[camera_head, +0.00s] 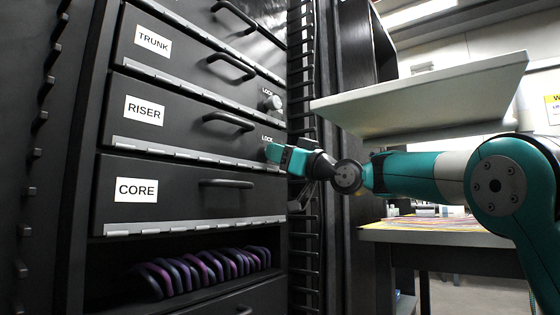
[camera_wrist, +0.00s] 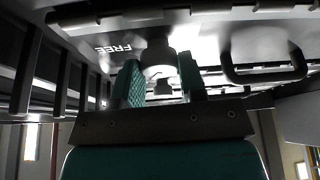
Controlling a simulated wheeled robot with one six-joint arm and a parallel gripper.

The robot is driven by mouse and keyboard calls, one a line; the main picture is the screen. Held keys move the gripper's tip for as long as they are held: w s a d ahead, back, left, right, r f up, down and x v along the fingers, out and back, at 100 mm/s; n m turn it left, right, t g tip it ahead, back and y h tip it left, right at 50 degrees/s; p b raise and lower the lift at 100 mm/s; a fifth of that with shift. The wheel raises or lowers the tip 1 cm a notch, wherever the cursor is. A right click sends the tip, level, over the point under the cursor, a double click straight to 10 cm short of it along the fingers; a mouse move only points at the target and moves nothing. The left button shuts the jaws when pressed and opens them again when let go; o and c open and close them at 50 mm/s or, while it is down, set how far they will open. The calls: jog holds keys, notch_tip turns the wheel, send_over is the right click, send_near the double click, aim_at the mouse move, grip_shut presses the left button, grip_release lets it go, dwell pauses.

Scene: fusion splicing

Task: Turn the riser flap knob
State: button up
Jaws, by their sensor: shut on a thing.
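The riser flap (camera_head: 190,128) is a dark panel with a white RISER label, a bar handle and a hinge strip along its lower edge. It looks closed. My gripper (camera_head: 275,154) reaches in from the right to the flap's lower right corner, just under the word LOCK. In the wrist view the riser flap knob (camera_wrist: 158,56) is a pale round knob between the two teal fingers of my gripper (camera_wrist: 161,82), which is shut on it. The word FREE shows beside it. In the head view my fingers hide the knob, so its turned position cannot be told.
The TRUNK flap (camera_head: 190,55) with its own knob (camera_head: 273,103) is above, and the CORE flap (camera_head: 160,200) below. Purple-black cable loops (camera_head: 205,270) sit in an open shelf. A raised white panel (camera_head: 430,95) hangs above my arm, over a table (camera_head: 430,235).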

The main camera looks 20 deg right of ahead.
jog(key=n+g+y, duration=0.1)
jog(key=n, duration=0.2)
jog(key=n+g+y, duration=0.1)
jog(key=n, duration=0.3)
jog(key=shift+g, duration=0.4)
jog(key=shift+n, duration=0.5)
jog(key=o, duration=0.9)
jog(key=b+v, duration=0.7)
jog(key=v, duration=1)
jog(key=shift+w+d+f, duration=0.1)
jog(key=shift+d, duration=0.25)
